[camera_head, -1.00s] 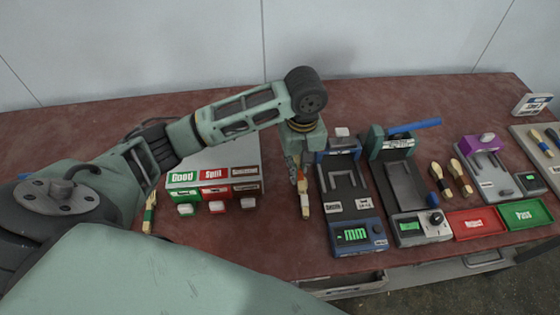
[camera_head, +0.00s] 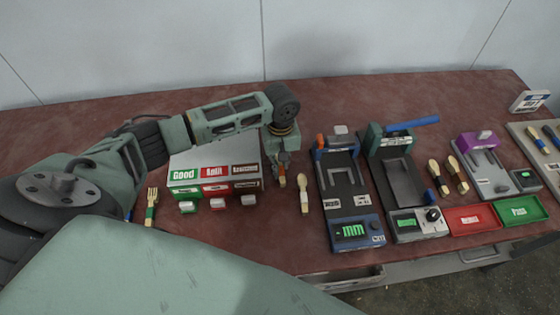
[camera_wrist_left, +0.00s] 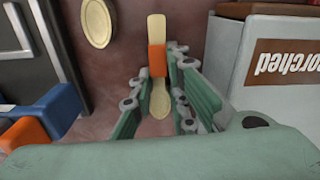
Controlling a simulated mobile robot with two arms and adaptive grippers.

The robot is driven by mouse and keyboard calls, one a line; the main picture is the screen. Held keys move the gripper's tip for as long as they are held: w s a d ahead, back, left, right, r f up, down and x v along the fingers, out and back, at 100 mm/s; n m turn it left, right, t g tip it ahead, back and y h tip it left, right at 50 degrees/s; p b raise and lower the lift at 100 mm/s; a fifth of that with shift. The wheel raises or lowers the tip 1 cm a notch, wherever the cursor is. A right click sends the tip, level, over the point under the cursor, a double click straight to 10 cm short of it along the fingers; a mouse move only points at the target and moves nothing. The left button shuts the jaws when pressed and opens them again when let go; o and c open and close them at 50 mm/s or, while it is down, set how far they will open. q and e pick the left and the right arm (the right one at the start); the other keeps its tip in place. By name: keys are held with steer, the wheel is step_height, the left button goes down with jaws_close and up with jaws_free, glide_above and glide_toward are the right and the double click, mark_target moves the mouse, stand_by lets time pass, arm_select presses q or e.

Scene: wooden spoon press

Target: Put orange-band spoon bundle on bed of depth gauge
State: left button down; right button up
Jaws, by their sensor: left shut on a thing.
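The orange-band spoon bundle (camera_wrist_left: 157,61) is pale wood with an orange band around its middle. My left gripper (camera_head: 281,180) is shut on it at the band, beside the label box. In the left wrist view the fingers stand on both sides of the bundle, one end pointing up and the rounded end toward the palm. In the head view the fingers mostly hide it. The blue-and-black gauge with a green "mm" display (camera_head: 350,231), which looks like the depth gauge, stands right of the gripper. Its dark bed (camera_head: 343,180) looks empty. My right gripper is not in view.
A loose wooden spoon (camera_head: 304,194) lies between gripper and gauge. Right of the gauge stand a green-headed press (camera_head: 402,178), a purple-topped device (camera_head: 484,166), and red (camera_head: 474,219) and green (camera_head: 521,211) trays.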

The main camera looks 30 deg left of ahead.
arm_select(q)
steer(key=shift+f, duration=0.1)
steer(key=c, duration=1.7)
jaws_free()
